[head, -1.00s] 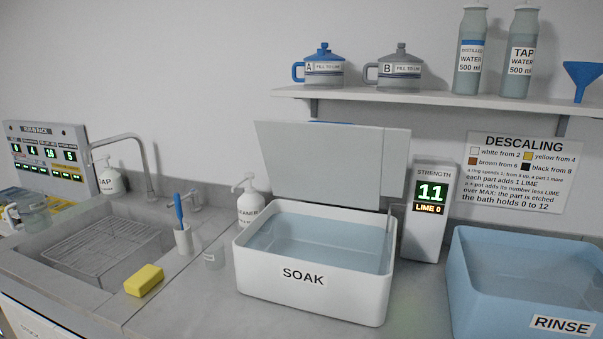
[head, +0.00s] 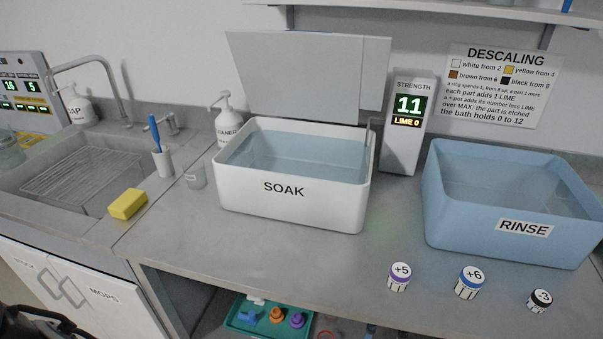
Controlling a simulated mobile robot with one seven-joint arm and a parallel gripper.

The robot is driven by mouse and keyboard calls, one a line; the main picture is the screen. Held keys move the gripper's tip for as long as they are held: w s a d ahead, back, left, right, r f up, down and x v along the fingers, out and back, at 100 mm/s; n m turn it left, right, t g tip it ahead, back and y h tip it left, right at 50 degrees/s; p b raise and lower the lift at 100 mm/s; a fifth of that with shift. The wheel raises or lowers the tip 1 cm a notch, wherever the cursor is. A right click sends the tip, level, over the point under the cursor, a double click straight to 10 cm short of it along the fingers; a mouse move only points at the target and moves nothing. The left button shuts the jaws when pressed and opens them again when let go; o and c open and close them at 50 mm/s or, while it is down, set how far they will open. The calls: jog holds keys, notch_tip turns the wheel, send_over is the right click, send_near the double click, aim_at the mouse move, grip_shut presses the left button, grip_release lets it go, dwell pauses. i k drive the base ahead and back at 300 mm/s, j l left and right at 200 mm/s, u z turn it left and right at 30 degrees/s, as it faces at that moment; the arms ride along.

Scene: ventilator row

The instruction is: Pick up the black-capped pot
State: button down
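The black-capped pot (head: 539,300) is a small pot with a black cap and a white top label that seems to read 3 with a sign before it. It stands on the counter at the lower right of the head view, in front of the rinse tub. A blue-capped pot (head: 469,283) marked +6 stands to its left, and a purple-capped pot (head: 399,277) marked +5 further left. My gripper is not clearly in view; only a dark part of my arm shows at the lower left corner, far from the pots.
The white SOAK tub (head: 284,189) and blue RINSE tub (head: 497,227) hold liquid behind the pots. A strength display (head: 407,115) reads 11, LIME 0. A yellow sponge (head: 128,204) lies by the sink. A teal tray (head: 247,327) sits below the counter. The counter's front middle is clear.

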aim_at(540, 300)
jog(key=z, duration=1.45)
jog(key=i+l+u, duration=0.1)
jog(key=l+u, duration=0.35)
jog(key=l, duration=0.85)
jog(key=k+l+u, duration=0.1)
jog(key=l+u, duration=0.35)
jog(key=l, duration=0.85)
